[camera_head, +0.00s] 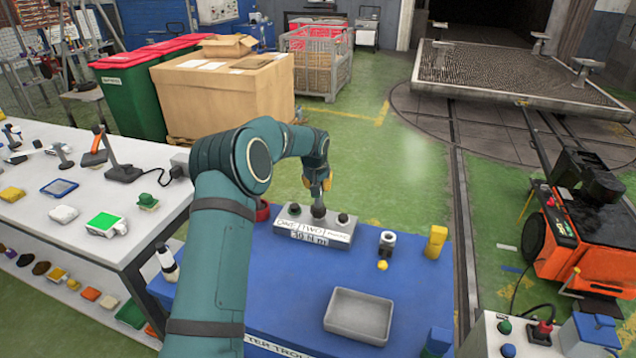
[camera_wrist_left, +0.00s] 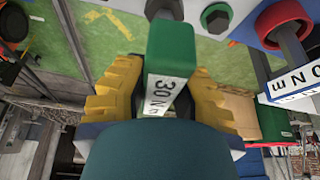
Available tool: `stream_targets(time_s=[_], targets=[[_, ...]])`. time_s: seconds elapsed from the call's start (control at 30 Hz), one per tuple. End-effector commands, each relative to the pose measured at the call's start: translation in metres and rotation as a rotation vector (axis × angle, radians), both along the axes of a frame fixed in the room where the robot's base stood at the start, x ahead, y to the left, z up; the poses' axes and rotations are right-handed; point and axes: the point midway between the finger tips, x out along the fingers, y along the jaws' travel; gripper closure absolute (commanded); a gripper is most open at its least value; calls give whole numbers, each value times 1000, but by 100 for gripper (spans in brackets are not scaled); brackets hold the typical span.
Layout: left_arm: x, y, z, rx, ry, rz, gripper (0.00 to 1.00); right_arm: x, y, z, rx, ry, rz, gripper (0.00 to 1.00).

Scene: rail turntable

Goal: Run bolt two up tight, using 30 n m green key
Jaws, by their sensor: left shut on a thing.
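The grey bolt block (camera_head: 325,231) stands at the back of the blue table, with labels ONE, TWO and a partly legible third, and a 30 N m plate. Its left bolt (camera_head: 295,209) and right bolt (camera_head: 343,218) are clear of my arm. My left gripper (camera_head: 318,183) is above the middle bolt position, with yellow fingers pointing down. In the left wrist view it is shut on the green key (camera_wrist_left: 170,45), marked 30 N m. A dark round end (camera_head: 318,211) sits below the gripper at bolt two; I cannot tell whether it is seated. My right gripper is out of view.
The blue table (camera_head: 290,310) also holds a grey tray (camera_head: 358,315), a dark-and-white cylinder (camera_head: 387,243), a yellow ball (camera_head: 382,265) and a yellow block (camera_head: 435,242). A red object (camera_head: 262,211) is left of the block. A cluttered white bench (camera_head: 100,170) stands left.

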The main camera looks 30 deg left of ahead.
Motion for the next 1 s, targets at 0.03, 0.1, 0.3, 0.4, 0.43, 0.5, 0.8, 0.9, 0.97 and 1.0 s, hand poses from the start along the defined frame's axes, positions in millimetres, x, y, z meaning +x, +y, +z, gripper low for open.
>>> stream_targets(time_s=[0.03, 0.1, 0.3, 0.4, 0.43, 0.5, 0.8, 0.9, 0.97, 1.0], targets=[[0, 0, 1, 0, -2, -1, 100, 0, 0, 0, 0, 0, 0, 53], [0, 0, 1, 0, -1, 0, 100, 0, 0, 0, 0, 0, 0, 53], [0, 0, 1, -1, -1, -8, 100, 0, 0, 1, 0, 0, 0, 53], [0, 1, 1, -1, 0, -36, 100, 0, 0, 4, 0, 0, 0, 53], [0, 1, 1, -1, 1, -48, 100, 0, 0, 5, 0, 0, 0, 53], [0, 1, 1, -1, 0, -75, 100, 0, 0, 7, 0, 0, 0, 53], [0, 1, 1, -1, 1, -189, 100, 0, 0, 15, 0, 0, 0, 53], [0, 1, 1, -1, 0, -226, 100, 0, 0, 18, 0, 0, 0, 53], [0, 1, 1, -1, 1, -250, 100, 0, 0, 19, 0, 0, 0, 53], [0, 2, 1, -1, 1, -265, 100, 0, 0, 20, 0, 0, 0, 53]])
